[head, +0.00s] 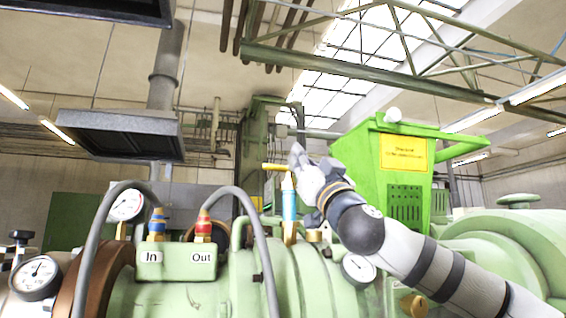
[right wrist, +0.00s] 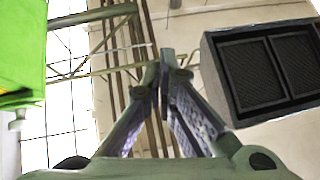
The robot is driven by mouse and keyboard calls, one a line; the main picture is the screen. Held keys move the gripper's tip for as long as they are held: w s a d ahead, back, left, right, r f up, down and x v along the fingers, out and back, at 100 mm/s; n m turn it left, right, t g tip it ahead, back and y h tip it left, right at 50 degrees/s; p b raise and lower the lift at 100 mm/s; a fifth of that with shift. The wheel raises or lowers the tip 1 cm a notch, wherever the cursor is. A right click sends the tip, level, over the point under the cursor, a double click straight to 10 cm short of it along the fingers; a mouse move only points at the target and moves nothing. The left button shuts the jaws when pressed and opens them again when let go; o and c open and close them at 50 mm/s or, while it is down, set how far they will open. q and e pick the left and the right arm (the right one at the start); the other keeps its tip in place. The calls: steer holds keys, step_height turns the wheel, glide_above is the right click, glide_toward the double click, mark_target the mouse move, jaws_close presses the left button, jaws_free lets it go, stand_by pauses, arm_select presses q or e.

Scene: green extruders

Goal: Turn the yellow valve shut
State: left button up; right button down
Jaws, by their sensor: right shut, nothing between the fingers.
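The yellow valve handle (head: 275,167) shows in the middle of the head view as a short, roughly level bar. Close to it stands a light-blue cylinder (head: 289,202) with a brass-coloured lower part. My right gripper (head: 297,150) is just right of the handle in the picture, with its fingers pointing up. Whether it touches the handle I cannot tell. In the right wrist view the right gripper (right wrist: 161,68) has its fingertips together with nothing between them, and the valve does not show there. My left gripper is in neither view.
A green hopper (head: 385,170) with a yellow label stands right behind my right arm. A green block with In and Out ports (head: 177,262), grey hoses (head: 262,250) and gauges (head: 126,205) lie to the left. A dark hood (head: 120,135) hangs above left.

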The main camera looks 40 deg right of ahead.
mark_target(277, 168)
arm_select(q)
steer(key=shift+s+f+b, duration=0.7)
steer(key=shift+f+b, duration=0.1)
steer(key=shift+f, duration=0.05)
arm_select(e)
steer(key=w+d+r, duration=0.1)
steer(key=w+d, duration=0.1)
steer(key=w, duration=0.5)
steer(key=shift+d+r, duration=0.1)
